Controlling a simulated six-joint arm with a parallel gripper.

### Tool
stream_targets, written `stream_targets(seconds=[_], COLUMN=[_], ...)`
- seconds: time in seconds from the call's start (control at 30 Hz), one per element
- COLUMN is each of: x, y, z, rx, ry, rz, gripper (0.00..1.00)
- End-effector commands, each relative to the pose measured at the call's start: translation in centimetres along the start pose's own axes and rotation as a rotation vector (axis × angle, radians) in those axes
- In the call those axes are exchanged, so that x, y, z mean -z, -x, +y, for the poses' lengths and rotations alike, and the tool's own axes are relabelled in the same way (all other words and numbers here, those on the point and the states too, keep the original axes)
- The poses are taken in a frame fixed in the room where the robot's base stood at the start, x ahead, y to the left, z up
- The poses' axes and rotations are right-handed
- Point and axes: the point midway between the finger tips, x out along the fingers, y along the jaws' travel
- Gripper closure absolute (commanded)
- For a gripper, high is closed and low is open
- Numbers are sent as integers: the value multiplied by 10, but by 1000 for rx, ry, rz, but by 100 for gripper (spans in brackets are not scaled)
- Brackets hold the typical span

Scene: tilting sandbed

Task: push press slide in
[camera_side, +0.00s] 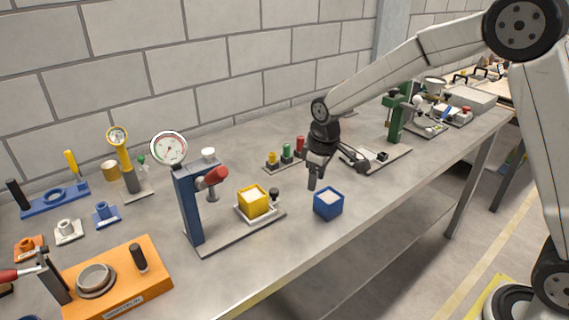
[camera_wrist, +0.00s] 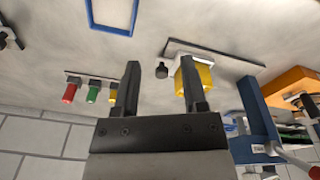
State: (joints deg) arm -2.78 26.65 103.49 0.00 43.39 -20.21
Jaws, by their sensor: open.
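The blue press (camera_side: 188,205) stands on a grey base plate (camera_side: 222,243) with a red handle (camera_side: 212,178) and a round gauge (camera_side: 169,148). Its light slide (camera_side: 270,213) sits out to the right of the press column and carries a yellow block (camera_side: 252,202). A black knob (camera_side: 274,194) stands at the slide's right end. The wrist view shows the knob (camera_wrist: 161,71) and the yellow block (camera_wrist: 205,75) beyond the fingers. My gripper (camera_side: 335,172) is open and empty, above the bench to the right of the knob and apart from it.
An open blue box (camera_side: 328,204) stands on the bench near the front edge, below my gripper. Red, green and yellow buttons (camera_side: 286,153) stand behind. An orange fixture (camera_side: 120,280) is at front left, and a green press (camera_side: 396,120) is farther right.

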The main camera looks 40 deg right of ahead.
Motion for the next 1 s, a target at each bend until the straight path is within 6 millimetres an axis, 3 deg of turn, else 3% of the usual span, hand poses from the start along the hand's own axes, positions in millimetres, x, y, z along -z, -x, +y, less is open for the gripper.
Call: stream_targets(seconds=[1.0], x=[-107], y=[4], z=[-28], rx=[-22], ry=[-244], rz=[69], gripper=[45])
